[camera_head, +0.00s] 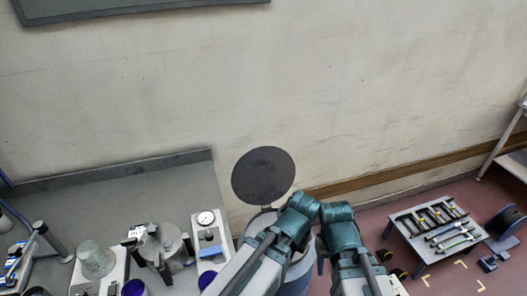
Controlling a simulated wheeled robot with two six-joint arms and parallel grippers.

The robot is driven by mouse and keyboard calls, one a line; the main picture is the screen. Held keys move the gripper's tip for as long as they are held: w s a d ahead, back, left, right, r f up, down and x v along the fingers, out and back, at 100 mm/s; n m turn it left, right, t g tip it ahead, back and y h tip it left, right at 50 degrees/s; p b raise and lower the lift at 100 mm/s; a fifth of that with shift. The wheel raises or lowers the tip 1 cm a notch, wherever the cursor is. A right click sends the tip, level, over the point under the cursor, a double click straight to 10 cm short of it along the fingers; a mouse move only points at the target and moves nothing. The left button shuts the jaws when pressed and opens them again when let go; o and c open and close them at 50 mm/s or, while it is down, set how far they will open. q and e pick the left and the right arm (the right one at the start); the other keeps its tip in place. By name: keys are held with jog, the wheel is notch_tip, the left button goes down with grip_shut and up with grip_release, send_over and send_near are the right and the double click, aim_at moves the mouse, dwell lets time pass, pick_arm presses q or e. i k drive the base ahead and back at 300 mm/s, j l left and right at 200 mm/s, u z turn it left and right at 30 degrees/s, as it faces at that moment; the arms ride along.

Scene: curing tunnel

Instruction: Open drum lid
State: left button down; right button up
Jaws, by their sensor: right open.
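The drum lid (263,175) is a dark round disc. It stands raised and steeply tilted against the pale wall, above the drum's mouth. The drum (300,272) is pale blue-grey and stands beside the grey bench. My arm covers most of its body and part of its rim. My left gripper does not show.

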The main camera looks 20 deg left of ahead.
aim_at(264, 176)
jog(key=i+l+u, duration=0.1)
jog(key=i+l, duration=0.25)
jog(key=i+l+u, duration=0.15)
jog(key=i+l, duration=0.2)
jog(key=l, duration=0.2)
